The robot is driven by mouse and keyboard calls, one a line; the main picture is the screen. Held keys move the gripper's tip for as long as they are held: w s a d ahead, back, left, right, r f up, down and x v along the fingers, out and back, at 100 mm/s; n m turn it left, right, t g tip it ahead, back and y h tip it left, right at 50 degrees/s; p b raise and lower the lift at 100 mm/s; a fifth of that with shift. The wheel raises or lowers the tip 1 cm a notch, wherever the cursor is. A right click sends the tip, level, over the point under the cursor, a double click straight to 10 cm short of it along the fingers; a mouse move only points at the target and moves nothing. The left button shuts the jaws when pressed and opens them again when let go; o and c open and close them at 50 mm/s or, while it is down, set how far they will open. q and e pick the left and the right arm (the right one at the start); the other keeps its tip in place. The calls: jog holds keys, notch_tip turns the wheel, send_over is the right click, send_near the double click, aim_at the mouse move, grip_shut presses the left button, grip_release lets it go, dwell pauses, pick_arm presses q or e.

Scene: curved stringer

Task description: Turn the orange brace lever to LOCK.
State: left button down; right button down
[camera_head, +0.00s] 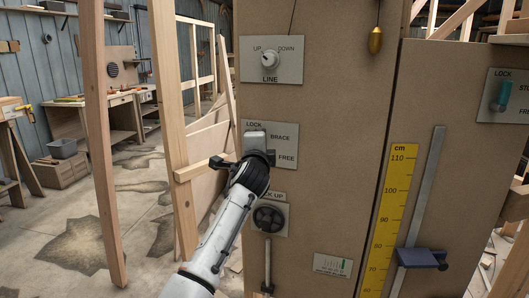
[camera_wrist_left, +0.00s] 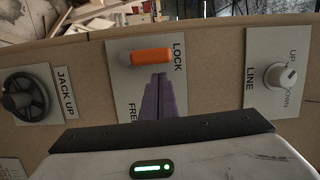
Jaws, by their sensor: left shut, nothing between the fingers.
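The orange brace lever (camera_wrist_left: 150,55) shows in the left wrist view on its pale plate, lying along the plate with its end beside the word LOCK. The word FREE on the brace plate (camera_head: 289,141) is partly covered by my fingers in that view. My left gripper (camera_head: 262,145) is in front of this plate in the head view and hides the lever there. Its fingers (camera_wrist_left: 164,98) are shut and empty, with the tips beside the lever on the FREE side. I cannot tell whether they touch it. My right gripper is not in view.
The LINE knob (camera_head: 270,60) is above the brace plate, and the JACK UP handwheel (camera_head: 269,218) is below it. A teal lever (camera_head: 502,96) is on a plate at the right. A wooden post (camera_head: 172,120) stands left of the panel, close to my left arm.

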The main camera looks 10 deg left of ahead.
pick_arm(q)
jog(key=d, duration=0.1)
jog(key=s+d, duration=0.1)
jog(key=d, duration=0.1)
jog(key=s, duration=0.9)
jog(key=shift+s+d+b, duration=0.2)
jog(key=shift+d+b, duration=0.1)
jog(key=shift+d, duration=0.1)
jog(key=s+a+f+n+g, duration=0.4)
jog(key=s+f, duration=0.4)
jog(key=f, duration=0.5)
jog(key=s+a+f+n+g, duration=0.4)
jog(key=s+f, duration=0.4)
jog(key=f, duration=0.6)
jog(key=s+a+f+n+g+h, duration=0.1)
jog(key=s+a+f+n+g, duration=0.3)
jog(key=s, duration=1.1)
jog(key=s+d+f+n+g+h, duration=0.15)
jog(key=s+f, duration=0.45)
jog(key=s, duration=1)
jog(key=w+d+f+t+h, duration=0.1)
jog(key=w+d+f+t, duration=0.1)
jog(key=f, duration=0.4)
jog(key=w+d+f+t, duration=0.2)
jog(key=f, duration=0.4)
jog(key=shift+d+f+n+h, duration=0.3)
jog(key=shift+n+h, duration=0.05)
